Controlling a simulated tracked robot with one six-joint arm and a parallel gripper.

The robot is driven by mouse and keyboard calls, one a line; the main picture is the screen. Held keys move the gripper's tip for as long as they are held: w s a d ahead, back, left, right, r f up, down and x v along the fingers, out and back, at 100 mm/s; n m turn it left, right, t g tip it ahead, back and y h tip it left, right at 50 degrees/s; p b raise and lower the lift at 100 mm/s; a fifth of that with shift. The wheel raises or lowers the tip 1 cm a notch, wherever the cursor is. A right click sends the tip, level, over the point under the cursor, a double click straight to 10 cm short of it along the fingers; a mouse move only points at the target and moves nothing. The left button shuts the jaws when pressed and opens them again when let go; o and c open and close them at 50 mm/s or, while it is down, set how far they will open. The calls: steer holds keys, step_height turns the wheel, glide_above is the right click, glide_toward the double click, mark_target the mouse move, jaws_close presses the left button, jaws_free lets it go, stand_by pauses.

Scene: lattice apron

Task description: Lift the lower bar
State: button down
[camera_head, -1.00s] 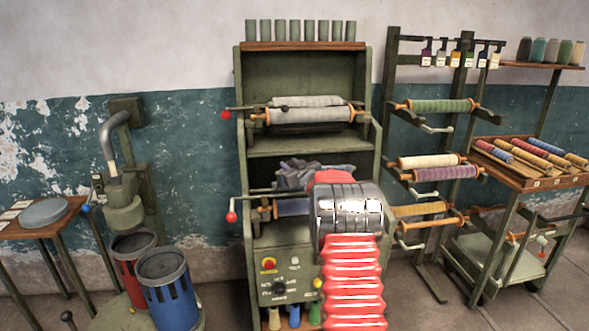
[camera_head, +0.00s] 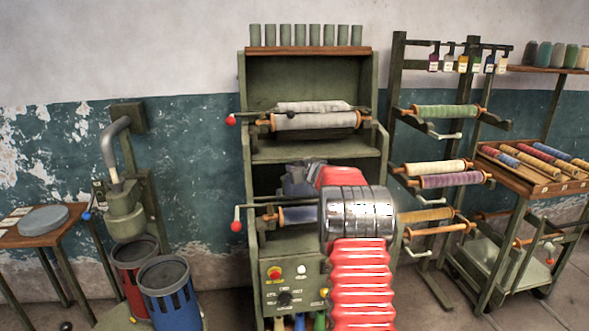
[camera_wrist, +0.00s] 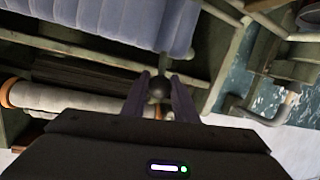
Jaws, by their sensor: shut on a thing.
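In the wrist view, my gripper (camera_wrist: 160,88) is shut on a small dark round knob (camera_wrist: 159,86) on a short stem near a thin bar (camera_wrist: 70,47). A ribbed blue-grey roll (camera_wrist: 130,20) lies just beyond it. In the head view, my red and silver arm covers much of the machine's lower level, where a blue-grey roll (camera_head: 298,215) shows in part, with a red-ended crank (camera_head: 237,225) at its left. My fingertips are hidden in the head view. The upper level carries a white roll (camera_head: 315,121) with its own bar and red ball at the left.
A control panel (camera_head: 285,286) is below the lower roll. A rack (camera_head: 397,100) with several wound rollers stands close on the right. A blue bin (camera_head: 165,300) and a red bin (camera_head: 130,262) stand at the left. The machine's side posts flank the arm.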

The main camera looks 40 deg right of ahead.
steer(key=shift+f, duration=0.2)
steer(key=c, duration=1.7)
jaws_free()
steer(key=shift+w, duration=0.1)
steer(key=shift+o, duration=1.3)
steer(key=shift+r, duration=0.1)
steer(key=v, duration=1.3)
steer(key=shift+s, duration=0.4)
steer(key=shift+a, duration=0.2)
